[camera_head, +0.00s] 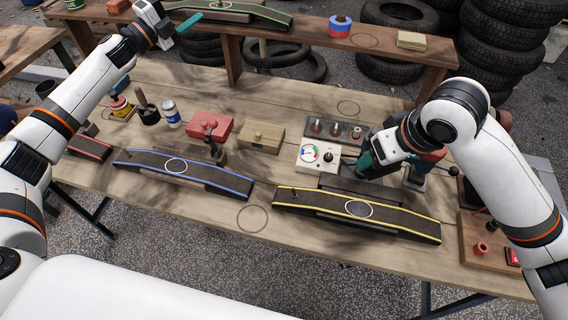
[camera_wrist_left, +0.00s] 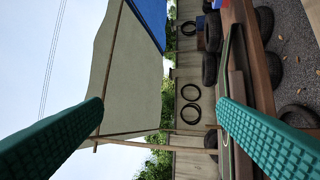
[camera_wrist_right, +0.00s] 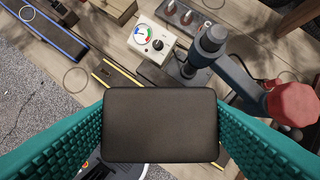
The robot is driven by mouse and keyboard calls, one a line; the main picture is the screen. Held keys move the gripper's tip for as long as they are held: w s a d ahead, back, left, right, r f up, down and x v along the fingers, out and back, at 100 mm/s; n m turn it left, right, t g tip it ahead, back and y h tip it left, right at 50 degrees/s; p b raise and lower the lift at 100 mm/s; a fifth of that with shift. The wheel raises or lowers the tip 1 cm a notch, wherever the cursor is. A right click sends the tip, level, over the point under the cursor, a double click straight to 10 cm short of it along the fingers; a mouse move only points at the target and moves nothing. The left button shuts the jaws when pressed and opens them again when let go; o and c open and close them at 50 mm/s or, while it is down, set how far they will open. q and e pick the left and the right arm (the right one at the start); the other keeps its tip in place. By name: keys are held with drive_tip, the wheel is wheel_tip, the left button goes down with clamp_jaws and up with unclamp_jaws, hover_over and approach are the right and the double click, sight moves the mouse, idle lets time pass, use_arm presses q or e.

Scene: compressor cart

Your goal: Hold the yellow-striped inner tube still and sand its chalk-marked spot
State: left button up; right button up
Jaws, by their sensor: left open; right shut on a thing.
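The yellow-striped inner tube (camera_head: 305,201) lies on a stand at the front right of the bench, with a white chalk ring (camera_head: 358,208) on its top. In the right wrist view a strip of the tube (camera_wrist_right: 112,76) shows; the rest is hidden behind a dark block. My right gripper (camera_head: 367,163) is just behind the tube, apart from it. It is shut on this dark rectangular block (camera_wrist_right: 160,125), which fills the space between its fingers. My left gripper (camera_head: 188,28) is open and empty, raised far off at the upper left, near the rear shelf.
A blue-striped tube (camera_head: 205,177) lies left of the yellow one. A gauge box (camera_head: 318,156) and a clamp-like tool with a red knob (camera_wrist_right: 292,104) stand close to my right gripper. A green-striped tube (camera_head: 250,12) is on the rear shelf. Bare bench shows between the two front tubes.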

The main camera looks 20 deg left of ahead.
use_arm(q)
drive_tip(key=s+d+f+m+g+h, duration=0.25)
drive_tip(key=d+m+g, duration=0.2)
drive_tip(key=d, duration=0.35)
drive_tip(key=s+d+f+m+g+h, duration=0.2)
drive_tip(key=d+m+g+h, duration=0.1)
drive_tip(key=d+m, duration=0.3)
drive_tip(key=m+g+y, duration=1.1)
drive_tip(key=m+y, duration=0.5)
drive_tip(key=m, duration=0.3)
hover_over(284, 195)
wheel_tip(284, 195, down, 18)
drive_tip(key=shift+h, duration=0.25)
wheel_tip(284, 195, down, 12)
drive_tip(key=shift+f, duration=0.1)
